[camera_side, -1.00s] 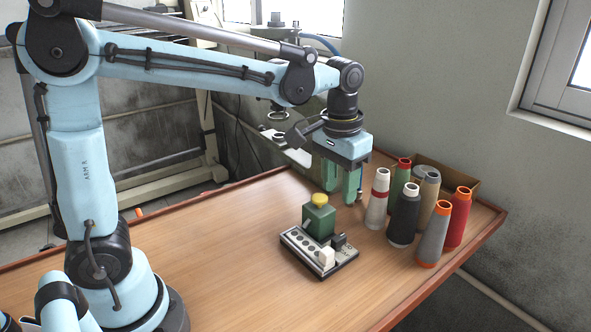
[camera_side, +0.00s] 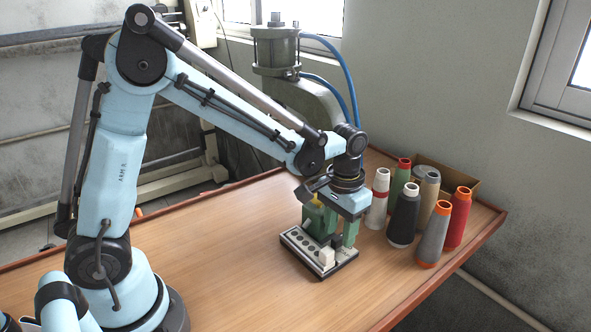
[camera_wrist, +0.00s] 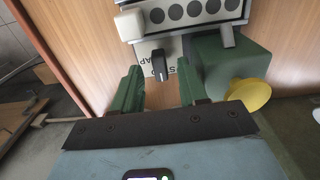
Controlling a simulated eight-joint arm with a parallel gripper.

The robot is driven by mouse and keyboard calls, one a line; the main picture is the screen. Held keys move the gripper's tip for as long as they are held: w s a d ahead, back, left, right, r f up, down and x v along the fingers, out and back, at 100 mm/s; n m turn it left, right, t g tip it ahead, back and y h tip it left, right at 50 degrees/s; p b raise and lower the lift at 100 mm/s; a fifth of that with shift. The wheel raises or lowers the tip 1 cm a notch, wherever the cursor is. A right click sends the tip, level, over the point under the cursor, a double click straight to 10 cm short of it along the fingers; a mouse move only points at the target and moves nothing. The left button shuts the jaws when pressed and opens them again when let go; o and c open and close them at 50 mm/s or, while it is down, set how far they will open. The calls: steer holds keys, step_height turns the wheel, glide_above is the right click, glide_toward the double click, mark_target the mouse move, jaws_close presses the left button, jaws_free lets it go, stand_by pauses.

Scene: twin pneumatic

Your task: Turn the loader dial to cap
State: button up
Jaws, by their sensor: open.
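The loader device (camera_side: 298,248) stands on the table, with a row of dark round spots along its light panel (camera_wrist: 190,12). A small black dial (camera_wrist: 158,66) sits on a light plate with partly visible lettering ending in "AP"; I cannot tell its setting. My gripper (camera_side: 337,229) is low over the device, pointing down. In the wrist view my gripper (camera_wrist: 160,74) is open, with one green finger on each side of the dial and gaps between. The device's green block (camera_wrist: 232,65) with a yellow knob (camera_wrist: 247,96) is beside the right finger.
Several thread cones, including a black one (camera_side: 403,214) and a grey one (camera_side: 433,238), stand close to the right of my gripper. A press with blue hoses (camera_side: 275,50) stands behind. The table's left and front (camera_side: 215,265) are clear.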

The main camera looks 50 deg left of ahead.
steer(key=shift+f, duration=0.75)
jaws_close()
